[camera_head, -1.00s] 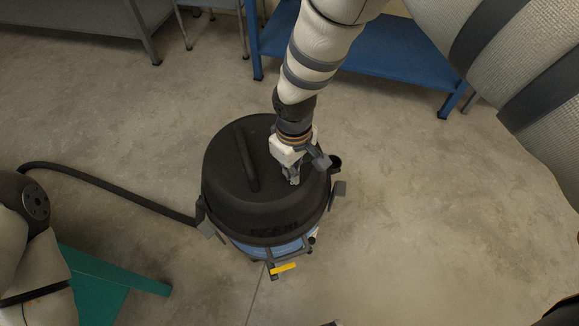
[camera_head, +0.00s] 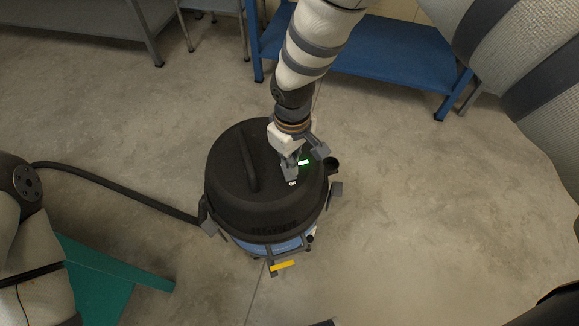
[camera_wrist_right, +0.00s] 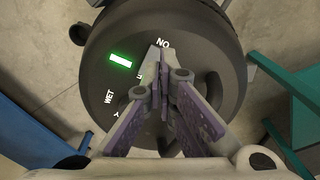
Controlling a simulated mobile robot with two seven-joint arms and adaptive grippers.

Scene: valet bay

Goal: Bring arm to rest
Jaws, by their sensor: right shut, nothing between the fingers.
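A wet-and-dry vacuum with a round black lid (camera_head: 228,180) and a blue lower body stands on the floor. My right gripper (camera_head: 291,175) is shut and empty, pointing down over the right part of the lid. In the right wrist view the closed fingertips (camera_wrist_right: 162,80) are over the lid, beside white lettering. A green light (camera_head: 303,162) is lit on the lid; it also shows in the right wrist view (camera_wrist_right: 120,61). The fingers hide part of the lid, and I cannot tell whether they touch it. Part of my left arm shows at the left edge, without its gripper.
A black hose (camera_head: 120,189) runs left from the vacuum. A teal table or stand (camera_head: 115,275) is at the lower left. A blue bench (camera_head: 385,70) and grey tables (camera_head: 75,25) stand at the back. The floor right of the vacuum is clear.

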